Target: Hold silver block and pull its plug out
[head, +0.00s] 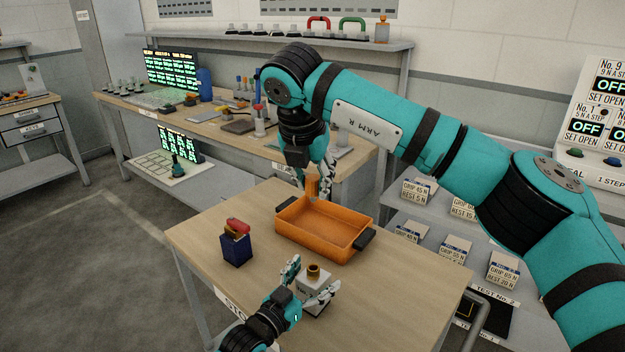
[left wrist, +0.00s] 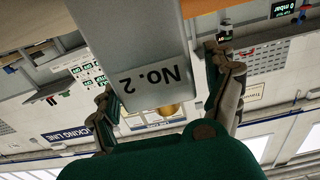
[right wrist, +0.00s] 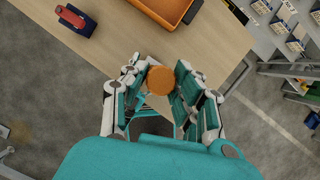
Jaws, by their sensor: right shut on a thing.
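The silver block (head: 311,291), labelled No. 2, stands on the near part of the table, with a brass ring around a dark hole (head: 314,270) on top. My left gripper (head: 308,283) is open, with its fingers on either side of the block. The block fills much of the left wrist view (left wrist: 140,55), between the fingers. My right gripper (head: 316,174) is shut on an orange-brown plug (head: 312,188), apart from the block and near the far side of the orange tray. The plug's round end shows between the fingers in the right wrist view (right wrist: 160,80).
The orange tray (head: 322,242) with dark handles looks empty. A dark blue box (head: 237,250) with a red item (head: 238,226) on top stands left of it. Labelled blocks (head: 417,192) sit on a grey shelf to the right. Table space (head: 200,234) at far left is clear.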

